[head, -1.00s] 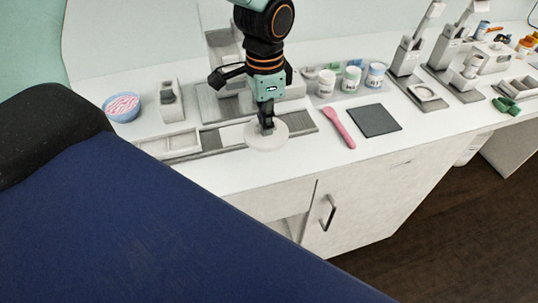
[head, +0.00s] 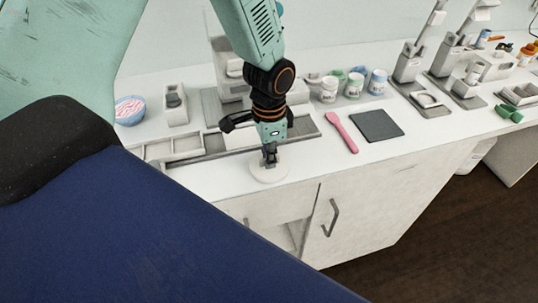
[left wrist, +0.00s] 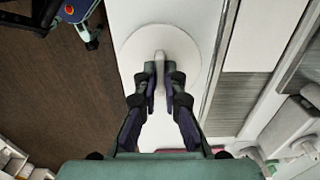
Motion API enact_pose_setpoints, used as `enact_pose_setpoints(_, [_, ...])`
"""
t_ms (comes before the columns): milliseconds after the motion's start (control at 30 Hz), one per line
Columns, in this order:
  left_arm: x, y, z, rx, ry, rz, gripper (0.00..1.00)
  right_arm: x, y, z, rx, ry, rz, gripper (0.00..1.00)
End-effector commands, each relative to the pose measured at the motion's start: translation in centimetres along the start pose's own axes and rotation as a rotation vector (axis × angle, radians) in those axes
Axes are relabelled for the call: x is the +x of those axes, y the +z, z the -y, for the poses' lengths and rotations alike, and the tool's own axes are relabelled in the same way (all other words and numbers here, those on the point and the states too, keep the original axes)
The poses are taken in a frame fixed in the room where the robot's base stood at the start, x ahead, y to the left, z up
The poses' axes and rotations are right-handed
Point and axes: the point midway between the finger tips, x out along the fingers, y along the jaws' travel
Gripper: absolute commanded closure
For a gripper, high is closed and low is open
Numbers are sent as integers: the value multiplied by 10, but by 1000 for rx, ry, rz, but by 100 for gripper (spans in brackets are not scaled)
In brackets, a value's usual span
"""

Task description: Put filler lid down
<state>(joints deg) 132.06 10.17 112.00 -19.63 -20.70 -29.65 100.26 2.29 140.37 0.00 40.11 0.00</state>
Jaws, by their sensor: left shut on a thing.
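The filler lid (head: 268,171) is a pale round disc with a small upright handle. It lies at or just above the white counter near its front edge; I cannot tell whether it touches. My left gripper (head: 269,153) points down and is shut on the lid's handle. In the left wrist view the lid (left wrist: 133,52) shows as a wide disc, with the left gripper's fingers (left wrist: 160,82) on both sides of its handle. One side of the disc comes close to the counter's edge, with the dark floor beyond.
A grey slatted tray (head: 215,143) lies just behind the lid. A pink spatula (head: 341,132) and a dark square mat (head: 377,125) lie to the right. Several small tubs (head: 352,85) stand farther back. The counter (head: 310,165) is clear right of the lid.

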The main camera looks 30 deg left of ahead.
Motion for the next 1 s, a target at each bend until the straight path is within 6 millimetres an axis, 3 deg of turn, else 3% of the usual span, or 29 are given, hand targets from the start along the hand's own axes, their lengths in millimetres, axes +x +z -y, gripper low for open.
enact_pose_setpoints(133, [4,0,0,0,1,1,100,1,0,0,0,0,0,60])
enact_pose_setpoints(167, [4,0,0,0,1,1,89,1,0,0,0,0,0,60])
enact_pose_setpoints(400, [4,0,0,0,1,1,69,1,0,0,0,0,0,60])
enact_pose_setpoints(767, [0,0,0,-1,1,0,69,0,0,0,0,0,0,60])
enact_pose_setpoints(1000, [-38,-1,0,-2,-2,-4,69,-4,0,0,0,0,0,60])
